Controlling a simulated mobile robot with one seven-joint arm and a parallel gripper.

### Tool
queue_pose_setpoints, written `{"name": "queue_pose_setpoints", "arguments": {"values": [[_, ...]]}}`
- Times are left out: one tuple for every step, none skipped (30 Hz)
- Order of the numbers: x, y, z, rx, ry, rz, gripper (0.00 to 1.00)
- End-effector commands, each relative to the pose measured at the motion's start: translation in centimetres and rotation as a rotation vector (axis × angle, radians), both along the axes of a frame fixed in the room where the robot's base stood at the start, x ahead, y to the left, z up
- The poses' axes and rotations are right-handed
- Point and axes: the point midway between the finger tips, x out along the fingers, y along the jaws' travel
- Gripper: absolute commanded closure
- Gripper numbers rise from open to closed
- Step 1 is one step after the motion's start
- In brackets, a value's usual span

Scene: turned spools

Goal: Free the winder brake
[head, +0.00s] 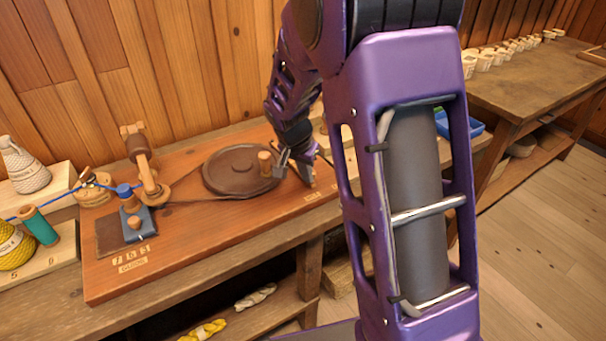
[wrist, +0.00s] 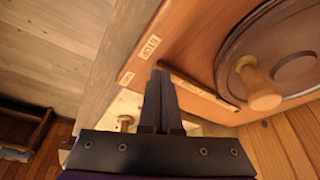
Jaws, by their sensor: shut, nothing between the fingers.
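The winder is a reddish wooden board (head: 215,235) with a brown disc (head: 225,185) and an upright wooden crank knob (head: 265,163). The disc and its knob (wrist: 262,92) also show at the right of the wrist view. A thin dark bar (wrist: 205,90), which may be the brake lever, runs on the board between my fingertips and the disc's rim.
A blue clamp (head: 135,222), a wooden guide post (head: 148,175) and blue yarn (head: 50,207) are on the left. A teal spool (head: 38,226) and yellow yarn (head: 14,247) stand farther left. A table with white cups (head: 490,58) is at the back right.

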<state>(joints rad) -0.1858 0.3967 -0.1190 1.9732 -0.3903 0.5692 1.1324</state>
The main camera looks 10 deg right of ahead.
Motion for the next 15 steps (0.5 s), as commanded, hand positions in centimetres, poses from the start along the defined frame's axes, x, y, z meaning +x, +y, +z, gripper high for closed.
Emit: {"name": "queue_pose_setpoints", "arguments": {"values": [[0.1, -0.8, 0.1, 0.001, -0.001, 0.017, 1.00], [0.2, -1.3, 0.1, 0.000, 0.000, 0.034, 1.00], [0.4, -2.0, 0.1, 0.000, -0.001, 0.057, 1.00], [0.6, -2.5, 0.1, 0.000, -0.001, 0.071, 1.00], [0.8, -3.1, 0.1, -0.001, -0.002, 0.081, 1.00], [1.2, -4.2, 0.0, -0.001, -0.001, 0.085, 1.00], [1.6, -4.8, 0.0, -0.001, -0.003, 0.085, 1.00], [1.8, -5.5, 0.0, -0.002, -0.002, 0.086, 1.00], [2.2, -6.1, 0.0, -0.002, -0.003, 0.086, 1.00], [2.5, -6.5, 0.0, -0.002, -0.003, 0.086, 1.00], [2.7, -6.9, 0.1, -0.002, -0.002, 0.088, 1.00], [2.9, -7.2, 0.1, -0.001, -0.003, 0.089, 1.00], [3.0, -7.4, 0.1, -0.002, -0.003, 0.090, 1.00], [3.1, -7.6, 0.0, -0.002, -0.002, 0.090, 1.00], [3.2, -7.7, 0.0, -0.003, -0.003, 0.090, 1.00]]}}
